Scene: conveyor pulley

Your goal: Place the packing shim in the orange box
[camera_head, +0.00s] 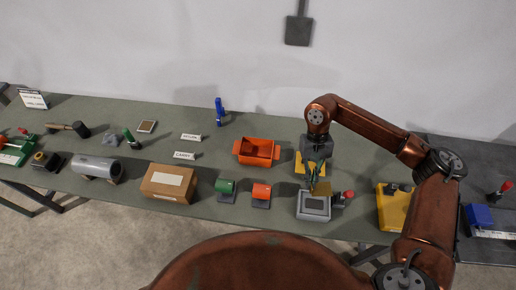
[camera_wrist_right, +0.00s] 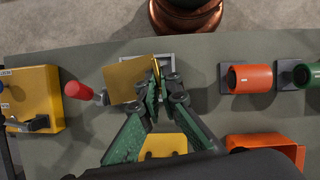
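The packing shim appears to be the thin brass-coloured plate (camera_head: 321,188), which also shows in the right wrist view (camera_wrist_right: 130,80). My right gripper (camera_head: 316,181) has its green fingers (camera_wrist_right: 159,86) closed together on the edge of this plate, over a grey square holder (camera_head: 313,208). The plate covers part of the holder. The open orange box (camera_head: 264,162) stands on the table, left of and behind the right gripper. In the right wrist view the box (camera_wrist_right: 268,141) is at the lower right, partly cut off by my arm. My left gripper is not in view.
A red-knobbed lever (camera_head: 348,194) stands right beside the holder. Green (camera_head: 227,185) and orange (camera_head: 261,191) cylinders stand in front of the orange box. A cardboard box (camera_head: 168,195) lies farther left, a yellow block (camera_head: 391,210) to the right. Bare table lies left of the orange box.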

